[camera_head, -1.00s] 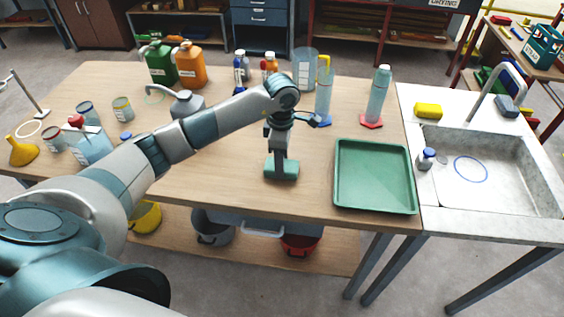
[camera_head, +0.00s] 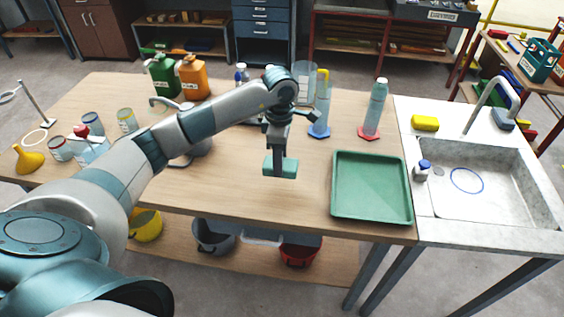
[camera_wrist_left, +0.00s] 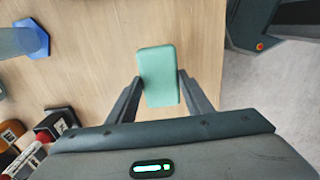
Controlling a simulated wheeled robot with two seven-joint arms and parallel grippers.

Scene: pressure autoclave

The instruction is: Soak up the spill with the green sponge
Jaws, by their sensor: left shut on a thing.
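The green sponge (camera_head: 287,168) is a flat pale-green block between the fingers of my left gripper (camera_head: 279,160), over the bare wood near the front middle of the table. In the left wrist view the sponge (camera_wrist_left: 157,75) sits between the two dark fingertips of the left gripper (camera_wrist_left: 159,86), which are shut on its sides. It appears to be held a little above the tabletop. I cannot make out a spill; my left arm hides part of the table. My right gripper is not in view.
A green tray (camera_head: 372,213) lies to the right of the sponge, before the sink (camera_head: 478,208). A yellow sponge (camera_head: 425,123) lies at the sink's back edge. Bottles, including a teal one (camera_head: 375,108), stand behind. Glassware and a yellow funnel (camera_head: 28,159) are at left.

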